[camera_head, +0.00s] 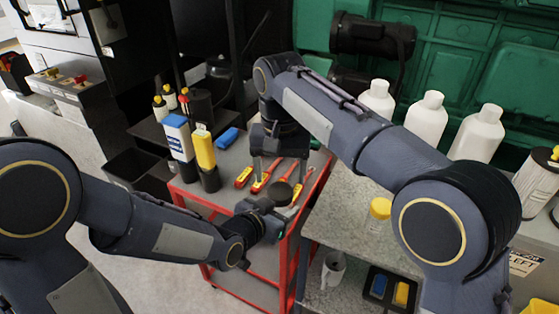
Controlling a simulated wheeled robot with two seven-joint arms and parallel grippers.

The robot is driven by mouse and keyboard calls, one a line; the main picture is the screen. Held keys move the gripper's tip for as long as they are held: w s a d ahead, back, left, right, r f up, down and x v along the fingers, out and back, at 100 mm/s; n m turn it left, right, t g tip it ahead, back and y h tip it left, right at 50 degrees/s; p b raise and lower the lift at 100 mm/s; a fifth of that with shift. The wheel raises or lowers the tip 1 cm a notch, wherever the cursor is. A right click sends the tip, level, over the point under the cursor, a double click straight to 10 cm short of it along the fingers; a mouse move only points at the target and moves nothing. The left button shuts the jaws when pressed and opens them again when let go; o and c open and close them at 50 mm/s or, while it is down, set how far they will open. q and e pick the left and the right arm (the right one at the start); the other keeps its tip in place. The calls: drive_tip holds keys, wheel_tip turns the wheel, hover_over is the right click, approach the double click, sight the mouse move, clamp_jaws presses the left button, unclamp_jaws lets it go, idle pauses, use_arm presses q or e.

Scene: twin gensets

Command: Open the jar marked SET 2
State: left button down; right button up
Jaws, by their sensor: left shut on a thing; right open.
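My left gripper (270,206) is low over the front of the red cart (218,200). It is shut on a small jar with a dark round lid (278,192); the gripper hides most of the jar's body. No SET 2 marking is readable on it. My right gripper (279,160) points down above the cart, just behind the dark lid. Its fingers are apart and appear empty. A yellow-lidded jar (380,209) stands on the grey bench (338,220) to the right; its marking is not readable either.
Red and yellow screwdrivers (262,176) lie on the cart beneath my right gripper. Blue (178,138) and yellow (203,148) containers stand at the cart's left. Several white bottles (426,118) line the bench's back. A mug (333,268) sits below the bench top.

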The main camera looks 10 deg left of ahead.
sight(281, 190)
drive_tip(key=shift+f, duration=2)
drive_tip(key=shift+c, duration=0.4)
drive_tip(key=c, duration=0.9)
drive_tip(key=n, duration=0.3)
drive_tip(key=shift+c, duration=0.3)
drive_tip(key=o, duration=1.1)
drive_tip(key=shift+r, duration=0.1)
